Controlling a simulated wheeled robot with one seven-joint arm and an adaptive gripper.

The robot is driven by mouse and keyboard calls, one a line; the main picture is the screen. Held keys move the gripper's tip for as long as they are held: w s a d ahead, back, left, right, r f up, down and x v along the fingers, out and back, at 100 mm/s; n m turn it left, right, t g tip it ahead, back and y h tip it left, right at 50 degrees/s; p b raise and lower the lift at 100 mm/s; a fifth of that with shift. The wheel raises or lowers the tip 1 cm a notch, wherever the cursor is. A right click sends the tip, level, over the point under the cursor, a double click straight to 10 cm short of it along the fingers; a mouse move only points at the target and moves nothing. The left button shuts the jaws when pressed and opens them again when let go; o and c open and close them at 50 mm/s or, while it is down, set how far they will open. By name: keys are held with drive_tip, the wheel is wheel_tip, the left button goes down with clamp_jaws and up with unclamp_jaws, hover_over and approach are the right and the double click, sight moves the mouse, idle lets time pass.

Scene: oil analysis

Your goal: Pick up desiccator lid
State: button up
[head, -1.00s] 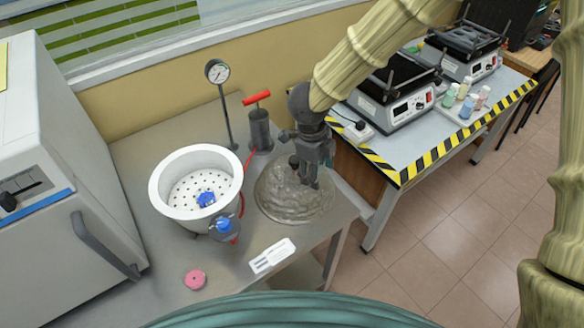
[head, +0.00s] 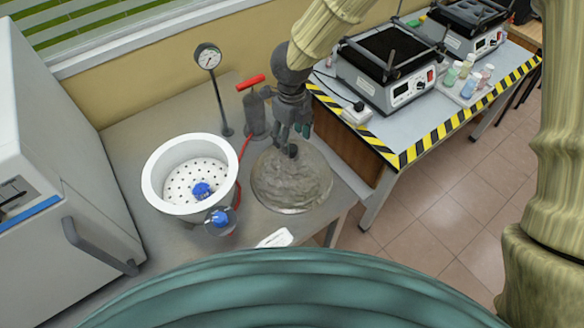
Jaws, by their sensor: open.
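The desiccator lid (head: 288,187) is a clear, glassy dome lying on the grey bench, right of the white desiccator bowl (head: 150,180). A dark knob shows near the lid's far upper edge. My gripper (head: 291,138) points down at the lid's far side, close to the knob. Its jaws are open and hold nothing that I can see. I cannot tell whether the fingers touch the knob.
The open bowl has a perforated plate with a blue-capped piece (head: 202,190) in it. A pressure gauge (head: 208,57) and a red-handled pump (head: 256,113) stand behind. A second blue-capped piece (head: 219,218) is by the bowl. A striped-edge table (head: 440,125) with instruments is at right.

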sight(292, 148)
drive_tip(key=shift+s+a+f+p, duration=0.1)
drive_tip(key=shift+f+p, duration=0.8)
drive_tip(key=shift+f, duration=0.3)
drive_tip(key=shift+f+p, duration=0.4)
drive_tip(key=shift+f, duration=0.95)
clamp_jaws()
